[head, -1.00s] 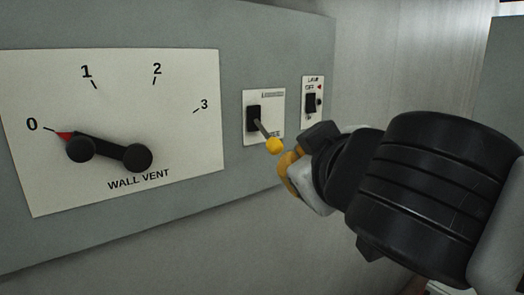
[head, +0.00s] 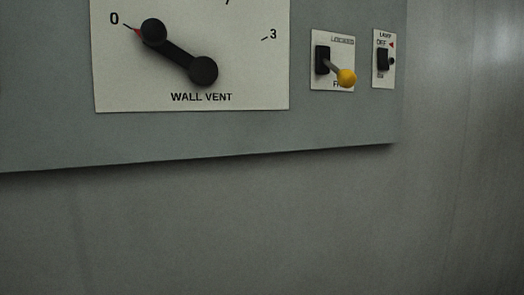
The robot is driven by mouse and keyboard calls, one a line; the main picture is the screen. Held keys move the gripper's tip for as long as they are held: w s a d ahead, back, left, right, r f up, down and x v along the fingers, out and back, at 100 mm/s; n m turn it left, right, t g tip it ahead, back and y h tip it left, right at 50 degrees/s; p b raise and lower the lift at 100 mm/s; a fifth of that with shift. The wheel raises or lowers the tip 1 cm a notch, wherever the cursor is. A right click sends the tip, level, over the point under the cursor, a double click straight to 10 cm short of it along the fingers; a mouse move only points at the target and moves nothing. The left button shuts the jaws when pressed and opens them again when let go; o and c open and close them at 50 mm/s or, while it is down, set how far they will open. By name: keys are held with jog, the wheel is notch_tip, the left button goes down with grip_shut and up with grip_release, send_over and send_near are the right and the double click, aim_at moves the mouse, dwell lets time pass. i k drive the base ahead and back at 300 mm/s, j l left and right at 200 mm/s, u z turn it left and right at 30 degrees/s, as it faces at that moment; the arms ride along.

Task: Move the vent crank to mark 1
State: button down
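The vent crank (head: 178,52) is a black bar with a round black knob at each end, on a white plate (head: 125,85) lettered WALL VENT. Its red tip (head: 137,31) points at the 0 mark, at the upper left. The 3 mark (head: 268,36) shows at the right of the plate. Only the bottom of one numeral shows at the top edge, and mark 1 is out of the picture. My gripper is not in view.
Right of the vent plate, a lever with a yellow ball end (head: 346,78) sticks out from a white plate. Farther right is a small black lamp switch (head: 383,60) labelled OFF. The grey panel (head: 200,130) ends above a bare wall (head: 250,220).

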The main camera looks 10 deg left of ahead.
aim_at(202, 71)
jog(key=u, duration=1.35)
